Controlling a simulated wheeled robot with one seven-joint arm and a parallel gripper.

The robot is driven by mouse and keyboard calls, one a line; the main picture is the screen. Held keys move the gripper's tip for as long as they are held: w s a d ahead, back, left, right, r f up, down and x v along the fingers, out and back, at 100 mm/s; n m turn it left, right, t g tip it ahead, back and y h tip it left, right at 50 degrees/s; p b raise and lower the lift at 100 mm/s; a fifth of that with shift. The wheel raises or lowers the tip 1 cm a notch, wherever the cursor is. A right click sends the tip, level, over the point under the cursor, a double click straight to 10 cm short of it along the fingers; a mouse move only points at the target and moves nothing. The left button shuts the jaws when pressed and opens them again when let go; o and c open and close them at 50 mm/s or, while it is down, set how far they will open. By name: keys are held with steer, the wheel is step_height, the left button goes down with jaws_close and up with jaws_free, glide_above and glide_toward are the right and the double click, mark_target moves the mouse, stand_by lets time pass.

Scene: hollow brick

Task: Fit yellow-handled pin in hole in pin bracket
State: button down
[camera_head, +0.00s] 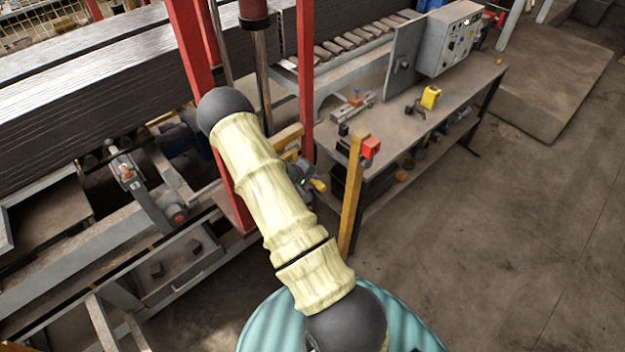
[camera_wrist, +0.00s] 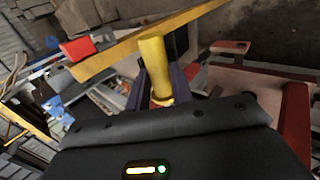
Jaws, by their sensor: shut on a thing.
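The yellow-handled pin (camera_wrist: 153,58) is between the two dark fingers of my gripper (camera_wrist: 160,86) in the wrist view. My gripper is shut on it, with the yellow handle sticking out beyond the fingers. The pin's metal shaft is not clearly visible. In the head view my gripper (camera_head: 304,184) is beyond my arm, left of a yellow post, and a bit of the yellow handle (camera_head: 319,185) shows. I cannot pick out the pin bracket or its hole for certain in either view.
The yellow post (camera_head: 352,195) with a red box (camera_head: 371,147) stands close to the right of my gripper. A red upright (camera_head: 305,75) stands behind. A workbench (camera_head: 395,125) carries a control box (camera_head: 452,38) and a yellow tool (camera_head: 430,97). Floor at right is clear.

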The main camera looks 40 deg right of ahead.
steer(key=shift+w+p, duration=0.3)
steer(key=shift+p, duration=0.3)
steer(key=w, duration=0.8)
steer(key=shift+w+a, duration=0.2)
steer(key=shift+a, duration=0.15)
stand_by(4.9)
steer(key=c, duration=1.1)
jaws_free()
steer(key=shift+c, duration=0.2)
steer(key=w+b+v, duration=0.1)
steer(key=b+v, duration=0.5)
steer(key=v, duration=1.1)
steer(key=shift+s+a+r, duration=0.15)
steer(key=shift+s+a, duration=0.05)
steer(key=shift+s, duration=0.2)
